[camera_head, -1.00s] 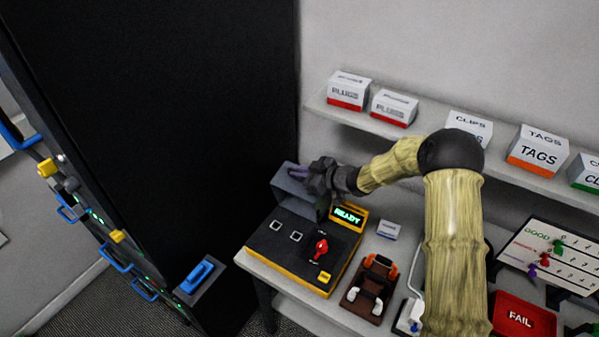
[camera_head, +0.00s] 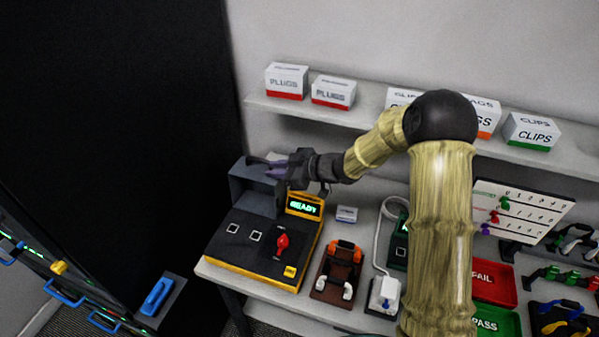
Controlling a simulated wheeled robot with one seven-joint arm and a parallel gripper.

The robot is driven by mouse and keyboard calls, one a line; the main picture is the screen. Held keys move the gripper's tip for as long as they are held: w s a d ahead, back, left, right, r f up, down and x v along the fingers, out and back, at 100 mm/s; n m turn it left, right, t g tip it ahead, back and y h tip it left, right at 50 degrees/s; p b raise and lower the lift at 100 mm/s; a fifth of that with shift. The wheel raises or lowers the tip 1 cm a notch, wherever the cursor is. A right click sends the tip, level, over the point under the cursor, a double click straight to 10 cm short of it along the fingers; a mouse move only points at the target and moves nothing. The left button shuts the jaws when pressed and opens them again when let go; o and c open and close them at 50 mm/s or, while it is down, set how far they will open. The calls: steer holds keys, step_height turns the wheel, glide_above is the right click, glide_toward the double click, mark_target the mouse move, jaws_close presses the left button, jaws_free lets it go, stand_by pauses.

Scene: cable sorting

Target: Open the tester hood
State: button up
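The tester (camera_head: 255,249) is a dark box with yellow edges on the bench, with two square sockets, a red lever (camera_head: 282,243) and a lit green display (camera_head: 304,206). Its grey hood (camera_head: 250,188) stands raised at the back left, and the sockets are uncovered. My gripper (camera_head: 268,166) is at the hood's upper edge, its dark fingers pointing left. It hides part of the hood's top and right side. I cannot tell whether the fingers touch the hood or how far apart they are.
A shelf (camera_head: 365,120) with several labelled boxes runs along the wall behind my arm. A brown fixture (camera_head: 338,272) and a white device (camera_head: 384,294) stand right of the tester. A black cabinet (camera_head: 110,120) stands at left. Red (camera_head: 493,283) and green trays lie at right.

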steer(key=b+v, duration=0.1)
steer(key=v, duration=0.6)
steer(key=shift+d, duration=0.2)
steer(key=shift+r, duration=0.1)
steer(key=shift+c, duration=0.4)
